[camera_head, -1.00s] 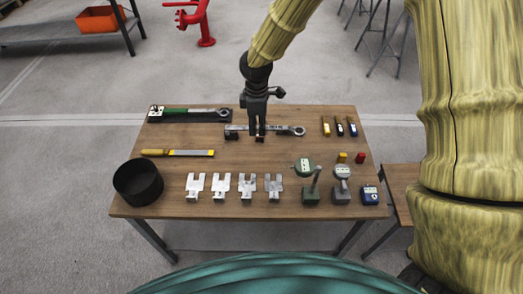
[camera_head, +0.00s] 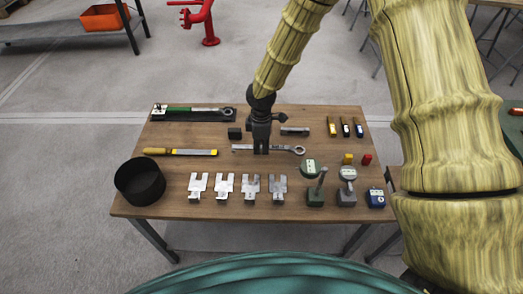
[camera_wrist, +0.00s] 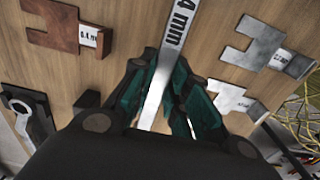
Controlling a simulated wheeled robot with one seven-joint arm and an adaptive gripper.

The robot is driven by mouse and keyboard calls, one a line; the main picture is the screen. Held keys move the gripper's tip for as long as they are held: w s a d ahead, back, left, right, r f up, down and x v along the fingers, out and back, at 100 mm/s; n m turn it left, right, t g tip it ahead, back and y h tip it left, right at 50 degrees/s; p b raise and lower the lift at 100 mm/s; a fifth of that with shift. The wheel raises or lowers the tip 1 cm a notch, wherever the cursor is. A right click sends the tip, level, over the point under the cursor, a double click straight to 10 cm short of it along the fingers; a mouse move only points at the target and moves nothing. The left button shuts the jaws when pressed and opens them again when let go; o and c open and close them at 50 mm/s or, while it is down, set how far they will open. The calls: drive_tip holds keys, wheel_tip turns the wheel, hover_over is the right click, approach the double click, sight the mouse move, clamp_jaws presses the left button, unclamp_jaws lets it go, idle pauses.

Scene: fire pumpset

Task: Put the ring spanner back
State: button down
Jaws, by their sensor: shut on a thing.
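The ring spanner (camera_head: 285,149) is a long grey metal tool with a ring at its right end. It lies crosswise over the middle of the table in the head view. My gripper (camera_head: 261,150) points down and is shut on its shaft. In the wrist view, the pale shaft (camera_wrist: 180,25) with black "4 mm" lettering runs between the dark green fingers (camera_wrist: 160,80). My fingers hide part of the shaft. I cannot tell how far the spanner is above the table. Behind it stand a black block (camera_head: 235,133) and a dark, metal-topped block (camera_head: 295,131).
Small coloured-handled tools (camera_head: 345,127) stand at the right.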

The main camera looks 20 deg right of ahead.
sight(261, 147)
drive_tip(key=shift+f, duration=1.45)
drive_tip(key=shift+f, duration=0.1)
drive_tip(key=c, duration=1.4)
unclamp_jaws()
wheel_tip(261, 147, up, 12)
drive_tip(key=shift+r, duration=0.1)
